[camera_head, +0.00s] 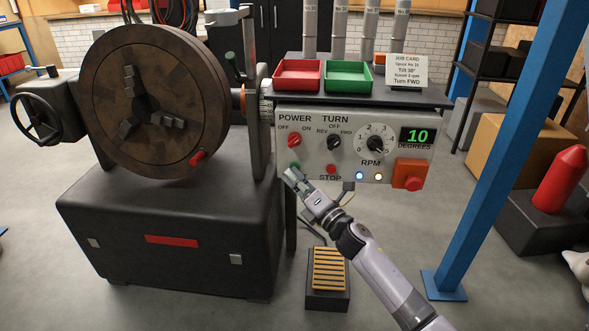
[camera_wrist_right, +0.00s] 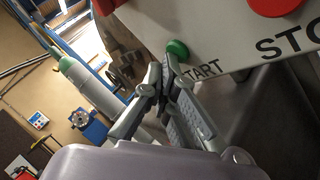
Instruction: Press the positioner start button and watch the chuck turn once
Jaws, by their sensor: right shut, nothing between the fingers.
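The green start button (camera_head: 295,167) is at the lower left of the grey control panel (camera_head: 315,160). It shows in the right wrist view (camera_wrist_right: 177,50) above the "START" label, which is partly covered. My right gripper (camera_head: 291,177) is shut and empty, its tips just below the button. In the wrist view the fingertips (camera_wrist_right: 167,68) are close to the button; I cannot tell whether they touch. The round brown chuck (camera_head: 154,100) faces forward at the left, with several dark jaws and a red peg (camera_head: 197,158) at its lower right edge. My left gripper is out of view.
The red stop button (camera_head: 331,169), power knob (camera_head: 294,140), turn knob (camera_head: 334,143) and RPM dial (camera_head: 376,138) are nearby. The display (camera_head: 417,136) reads 10 degrees. A large red button (camera_head: 410,174) is at right. A foot pedal (camera_head: 328,270) lies below. A blue post (camera_head: 495,150) stands right.

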